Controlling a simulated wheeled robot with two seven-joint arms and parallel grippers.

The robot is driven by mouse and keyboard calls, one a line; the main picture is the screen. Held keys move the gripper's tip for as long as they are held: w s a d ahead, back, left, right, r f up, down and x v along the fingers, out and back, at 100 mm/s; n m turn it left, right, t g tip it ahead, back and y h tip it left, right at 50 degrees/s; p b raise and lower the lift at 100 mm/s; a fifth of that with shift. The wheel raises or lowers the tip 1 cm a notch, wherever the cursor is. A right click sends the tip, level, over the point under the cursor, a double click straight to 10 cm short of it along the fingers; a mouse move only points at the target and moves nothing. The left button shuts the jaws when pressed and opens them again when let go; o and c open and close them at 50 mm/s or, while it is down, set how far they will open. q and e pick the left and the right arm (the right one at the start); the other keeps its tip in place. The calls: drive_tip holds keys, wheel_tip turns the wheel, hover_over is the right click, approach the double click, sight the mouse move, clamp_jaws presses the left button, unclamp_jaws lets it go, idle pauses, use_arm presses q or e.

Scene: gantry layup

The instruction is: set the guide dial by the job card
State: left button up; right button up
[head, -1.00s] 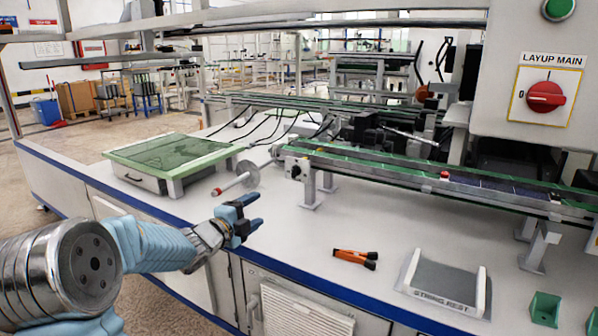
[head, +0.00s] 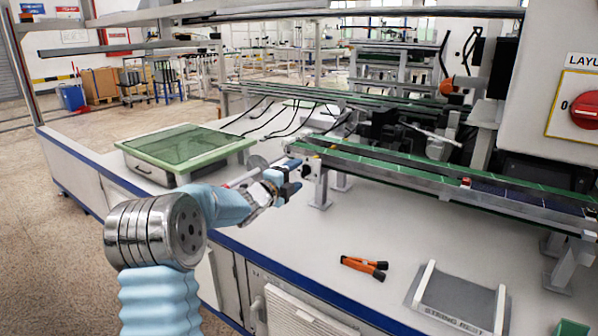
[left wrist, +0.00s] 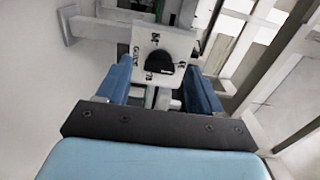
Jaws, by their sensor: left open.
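The guide dial (left wrist: 153,63) is a black knob on a white plate marked "GUIDE" in the left wrist view, with several short marks around it that are hard to read. My left gripper (left wrist: 158,85) is open, its blue fingers on either side of the view of the knob, apart from it. In the head view the left gripper (head: 290,174) is at the near end of the green-edged rail, in front of the white end plate (head: 303,157), and hides part of it. I cannot make out a job card. My right gripper is out of view.
The rail (head: 400,176) runs off to the right on metal legs. A green-topped box (head: 185,150) stands to the left. Orange-handled pliers (head: 364,267) and the string rest (head: 458,297) lie on the bench front. The bench between pliers and rail is clear.

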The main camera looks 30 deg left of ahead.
use_arm(q)
drive_tip(key=shift+w, duration=1.15)
drive_tip(key=c, duration=1.1)
drive_tip(key=shift+o, duration=0.2)
